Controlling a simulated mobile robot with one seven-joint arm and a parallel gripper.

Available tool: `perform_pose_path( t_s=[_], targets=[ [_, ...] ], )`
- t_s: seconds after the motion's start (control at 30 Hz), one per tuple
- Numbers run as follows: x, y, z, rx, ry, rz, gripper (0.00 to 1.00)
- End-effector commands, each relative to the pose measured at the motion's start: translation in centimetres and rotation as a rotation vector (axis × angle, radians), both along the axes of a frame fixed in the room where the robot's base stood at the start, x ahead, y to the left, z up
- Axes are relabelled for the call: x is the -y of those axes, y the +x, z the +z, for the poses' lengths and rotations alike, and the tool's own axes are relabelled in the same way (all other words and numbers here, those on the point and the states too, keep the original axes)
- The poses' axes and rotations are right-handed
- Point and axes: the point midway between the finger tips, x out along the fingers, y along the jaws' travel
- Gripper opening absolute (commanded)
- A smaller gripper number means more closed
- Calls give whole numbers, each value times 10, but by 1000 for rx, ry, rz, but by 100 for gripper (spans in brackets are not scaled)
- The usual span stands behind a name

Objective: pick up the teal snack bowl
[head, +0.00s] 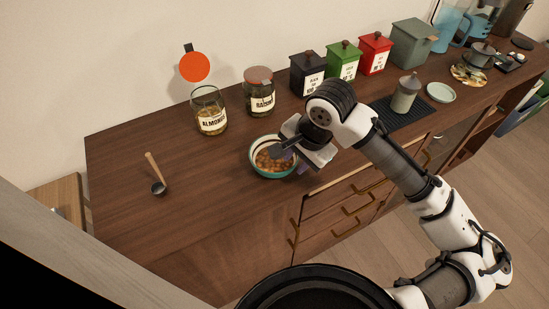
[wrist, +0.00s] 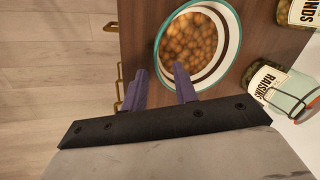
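The teal snack bowl (head: 262,174) stands on the wooden counter, with a teal outside, a pale inside with a dark band, and round brown snacks in it. It also shows at the top of the wrist view (wrist: 228,48). My gripper (head: 291,151) is over the bowl's right side in the head view. In the wrist view my gripper (wrist: 160,71) is open, one purple finger over the bowl's inside and the other outside its rim. The near rim lies between the fingers. I cannot tell whether either finger touches the bowl.
A scoop (head: 156,176) lies to the left. Black, green (head: 344,63) and red canisters line the wall. A grey shaker (head: 405,95) stands on a dark mat. The counter's left part is mostly clear.

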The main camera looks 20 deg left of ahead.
Motion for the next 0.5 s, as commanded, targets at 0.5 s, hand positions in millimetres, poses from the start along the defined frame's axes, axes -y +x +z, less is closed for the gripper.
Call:
perform_pose_path(
  t_s=[0.5],
  targets=[
    [-10, 1, -33, 1, 1, 0, 29]
  ],
)
